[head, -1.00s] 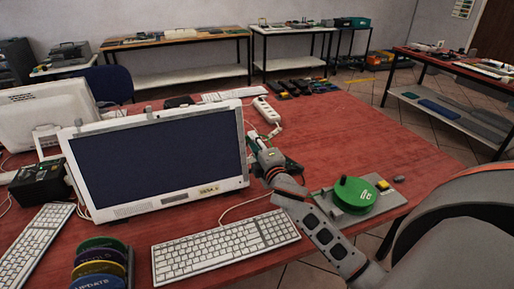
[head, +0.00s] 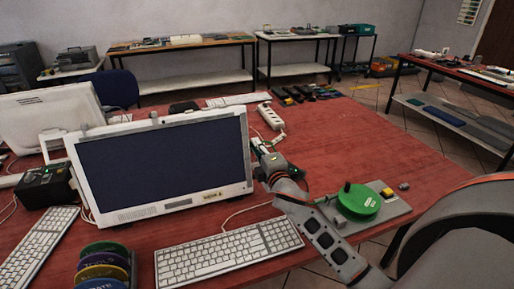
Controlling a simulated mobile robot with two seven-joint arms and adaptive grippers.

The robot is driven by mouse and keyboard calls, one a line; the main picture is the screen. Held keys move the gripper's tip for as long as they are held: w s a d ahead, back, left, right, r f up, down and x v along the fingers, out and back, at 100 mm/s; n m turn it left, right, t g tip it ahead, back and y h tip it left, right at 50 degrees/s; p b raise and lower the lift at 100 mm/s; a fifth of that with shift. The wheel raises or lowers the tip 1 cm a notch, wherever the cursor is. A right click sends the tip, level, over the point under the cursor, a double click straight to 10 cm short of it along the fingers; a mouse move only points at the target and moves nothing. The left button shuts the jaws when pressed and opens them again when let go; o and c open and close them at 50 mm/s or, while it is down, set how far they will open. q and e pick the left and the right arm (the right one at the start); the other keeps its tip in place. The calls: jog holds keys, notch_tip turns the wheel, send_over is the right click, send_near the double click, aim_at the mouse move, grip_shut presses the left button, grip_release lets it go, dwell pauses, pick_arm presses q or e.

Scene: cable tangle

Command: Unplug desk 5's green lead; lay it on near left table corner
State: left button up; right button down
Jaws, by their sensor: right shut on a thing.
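The white monitor (head: 165,165) with a small yellow label, too small to read, stands on the red table (head: 350,130). My right gripper (head: 259,147) is just past the monitor's right edge, low over the table. It is shut, with a bit of green lead (head: 266,146) showing at its fingers. Most of the lead and whatever its far end is in are hidden behind the gripper and monitor. A white power strip (head: 270,115) lies just beyond the gripper, with a white plug or cable at its near end. My left gripper is not in view.
A white keyboard (head: 228,252) lies in front of the monitor. A green reel on a grey base (head: 358,200) stands right of my right arm. Several coloured discs (head: 102,265) stand in a rack at front left. The table's right middle is clear.

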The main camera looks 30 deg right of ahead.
jog(key=shift+s+d, duration=0.1)
jog(key=shift+d, duration=0.3)
jog(key=shift+s+d+p, duration=0.15)
jog(key=shift+d+p, duration=0.05)
jog(key=shift+d, duration=0.45)
jog(key=shift+s+d+p, duration=0.15)
jog(key=shift+d+p, duration=0.05)
jog(key=shift+d, duration=0.4)
